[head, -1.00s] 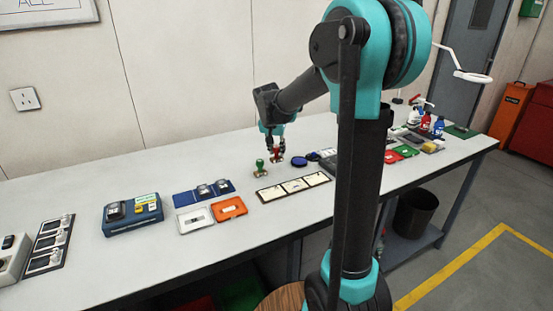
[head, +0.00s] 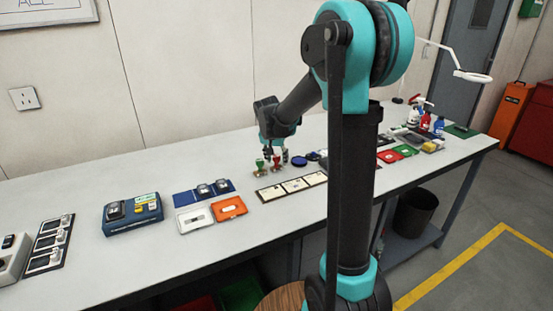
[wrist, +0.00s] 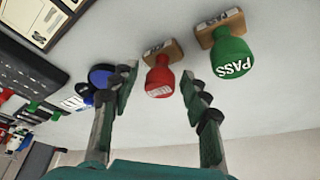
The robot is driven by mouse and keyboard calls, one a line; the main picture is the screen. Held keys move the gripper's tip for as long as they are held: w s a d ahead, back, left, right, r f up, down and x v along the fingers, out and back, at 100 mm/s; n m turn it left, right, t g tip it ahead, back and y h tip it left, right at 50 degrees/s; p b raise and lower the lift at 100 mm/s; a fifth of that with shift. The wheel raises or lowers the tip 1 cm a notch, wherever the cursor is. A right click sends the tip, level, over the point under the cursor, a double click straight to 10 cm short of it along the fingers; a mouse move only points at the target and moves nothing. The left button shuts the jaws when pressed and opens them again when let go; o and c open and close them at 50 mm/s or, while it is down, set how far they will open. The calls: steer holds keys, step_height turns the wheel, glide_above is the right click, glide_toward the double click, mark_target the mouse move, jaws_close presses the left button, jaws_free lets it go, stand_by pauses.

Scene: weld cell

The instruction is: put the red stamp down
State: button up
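The red stamp (head: 277,163) stands on the bench just right of the green stamp (head: 260,166). In the wrist view the red stamp (wrist: 160,76) has a red knob and a wooden base resting on the bench surface. The green stamp (wrist: 232,55), marked PASS, is close beside it, outside the fingers. My gripper (wrist: 158,72) is open, with one finger to each side of the red stamp and a gap on both sides. In the head view my gripper (head: 275,154) is low over the stamps, its fingers spread.
A strip with three white cards (head: 291,186) lies in front of the stamps. A round blue pad (head: 298,162) lies to their right. An orange tray (head: 229,208) and a blue holder (head: 204,192) lie to the left. The bench behind the stamps is clear.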

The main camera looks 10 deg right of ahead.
steer(key=shift+r, duration=0.1)
steer(key=v, duration=1.2)
steer(key=shift+a, duration=0.15)
